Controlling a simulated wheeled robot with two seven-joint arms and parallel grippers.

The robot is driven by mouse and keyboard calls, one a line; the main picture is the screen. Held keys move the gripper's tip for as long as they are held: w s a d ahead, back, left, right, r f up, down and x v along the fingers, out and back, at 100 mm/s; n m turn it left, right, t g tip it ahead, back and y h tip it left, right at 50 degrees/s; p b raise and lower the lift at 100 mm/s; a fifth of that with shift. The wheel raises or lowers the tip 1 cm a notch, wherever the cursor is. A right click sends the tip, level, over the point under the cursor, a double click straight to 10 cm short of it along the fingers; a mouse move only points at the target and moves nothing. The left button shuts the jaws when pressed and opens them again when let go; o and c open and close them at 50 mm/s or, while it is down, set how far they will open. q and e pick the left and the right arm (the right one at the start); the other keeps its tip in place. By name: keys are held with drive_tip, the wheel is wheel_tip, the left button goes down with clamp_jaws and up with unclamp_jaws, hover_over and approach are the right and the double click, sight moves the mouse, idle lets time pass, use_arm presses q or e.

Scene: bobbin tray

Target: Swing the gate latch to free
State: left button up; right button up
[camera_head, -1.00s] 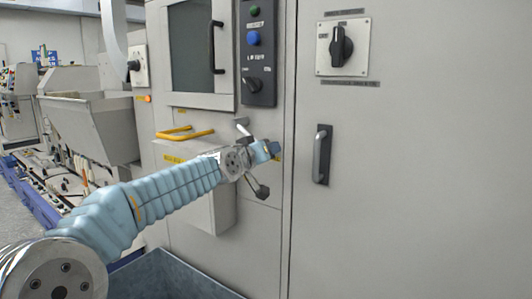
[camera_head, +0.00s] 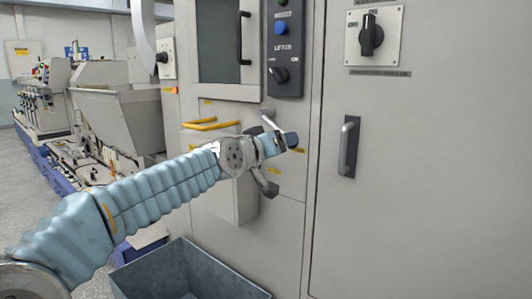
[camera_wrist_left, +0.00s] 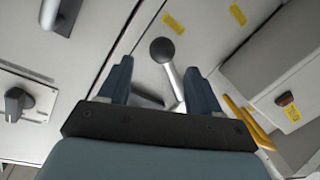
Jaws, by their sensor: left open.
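The gate latch shows in the left wrist view as a metal lever with a dark round knob (camera_wrist_left: 162,50). In that picture it lies between the fingers of my open left gripper (camera_wrist_left: 158,67), with the knob past the fingertips. No finger visibly grips it, and the depth between them is unclear. In the head view my left gripper (camera_head: 280,162) is in front of the machine panel, and it hides most of the latch. My right gripper is not in view.
A yellow handle (camera_head: 212,124) is left of the gripper. A dark control panel (camera_head: 285,50) is above it. A cabinet handle (camera_head: 348,147) and rotary switch (camera_head: 371,36) are to the right. A blue-grey bin (camera_head: 190,270) stands below the arm.

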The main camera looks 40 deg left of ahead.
use_arm(q)
drive_tip(key=s, duration=0.6)
drive_tip(key=shift+s+d+r+b, duration=0.2)
drive_tip(key=shift+s+r+b, duration=0.15)
drive_tip(key=shift+b, duration=0.1)
